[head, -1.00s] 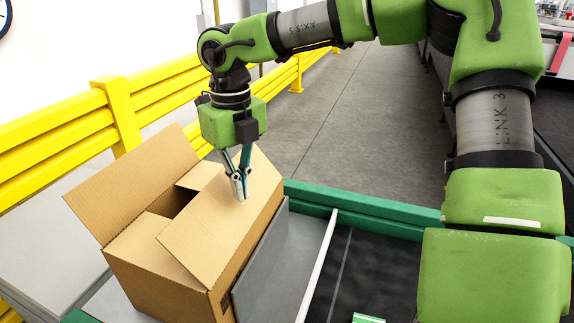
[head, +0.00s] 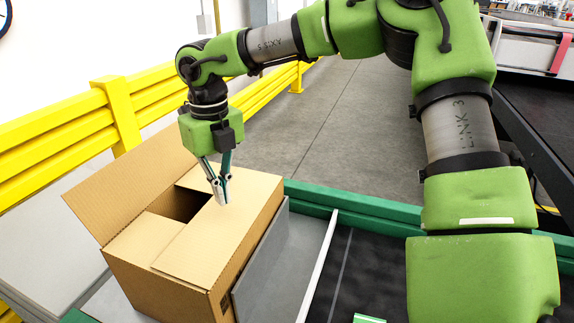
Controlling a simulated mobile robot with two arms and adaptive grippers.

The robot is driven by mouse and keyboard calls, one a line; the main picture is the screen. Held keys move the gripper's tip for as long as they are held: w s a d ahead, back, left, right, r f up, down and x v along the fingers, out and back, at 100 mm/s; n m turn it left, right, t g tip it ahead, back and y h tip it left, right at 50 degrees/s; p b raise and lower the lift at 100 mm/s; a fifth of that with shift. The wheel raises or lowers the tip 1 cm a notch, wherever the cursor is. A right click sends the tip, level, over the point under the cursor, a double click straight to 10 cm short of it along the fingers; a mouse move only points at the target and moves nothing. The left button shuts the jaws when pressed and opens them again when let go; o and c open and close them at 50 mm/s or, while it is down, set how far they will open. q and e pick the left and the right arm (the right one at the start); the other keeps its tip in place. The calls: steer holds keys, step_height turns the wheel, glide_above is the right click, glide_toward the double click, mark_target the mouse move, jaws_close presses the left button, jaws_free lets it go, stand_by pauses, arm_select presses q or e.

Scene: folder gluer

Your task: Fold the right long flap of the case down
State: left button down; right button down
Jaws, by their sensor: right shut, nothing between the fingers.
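An open cardboard case (head: 165,283) stands at the left in the head view. Its right long flap (head: 225,235) lies nearly flat over the right part of the opening. The left long flap (head: 125,190) stands up, tilted outward. The short flaps (head: 142,242) are folded inward, and a dark gap shows between them. My right gripper (head: 220,197) is shut and empty, its fingertips at the top of the right long flap, apparently touching it. My left gripper is not in view.
A grey plate (head: 262,262) stands against the case's right side. A white rail (head: 317,265) and a dark belt (head: 380,270) lie to the right. A green frame beam (head: 370,212) runs behind, and a yellow guard rail (head: 60,145) stands at the left.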

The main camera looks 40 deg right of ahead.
stand_by(0.3)
steer(key=shift+a+f, duration=0.15)
steer(key=shift+f, duration=0.15)
steer(key=shift+w+a+f+b, duration=0.25)
steer(key=shift+w+f+b, duration=0.15)
steer(key=shift+w+f, duration=0.3)
steer(key=shift+s+r, duration=0.1)
steer(key=shift+r, duration=0.1)
steer(key=shift+r, duration=0.25)
step_height(320, 180, up, 8)
steer(key=p, duration=0.6)
steer(key=shift+r, duration=0.2)
stand_by(0.6)
